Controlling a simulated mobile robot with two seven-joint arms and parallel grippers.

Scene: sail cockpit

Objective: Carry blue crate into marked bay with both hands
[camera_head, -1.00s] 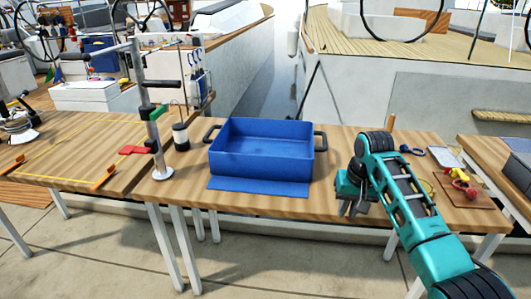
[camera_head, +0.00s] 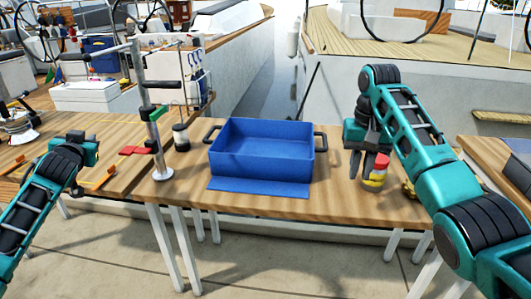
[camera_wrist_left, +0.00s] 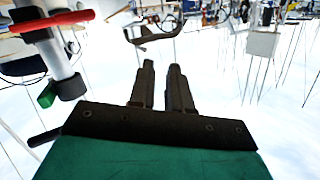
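The blue crate (camera_head: 262,165) sits upright on the middle wooden table, with dark handles on its left and right ends. A blue mat (camera_head: 258,187) lies along its front. The marked bay, on the left table, shows an orange corner piece (camera_head: 101,180); my left arm hides much of the bay. My left gripper (camera_head: 92,142) is above that table, apart from the crate; in the left wrist view its fingers (camera_wrist_left: 161,68) have a narrow empty gap. My right gripper (camera_head: 361,178) points down right of the crate's right handle, apart from it, with its fingers separated.
A grey post (camera_head: 155,135) with a red lever (camera_head: 138,150) and round foot stands between crate and bay. A red-and-yellow can (camera_head: 376,172) is close beside my right fingers.

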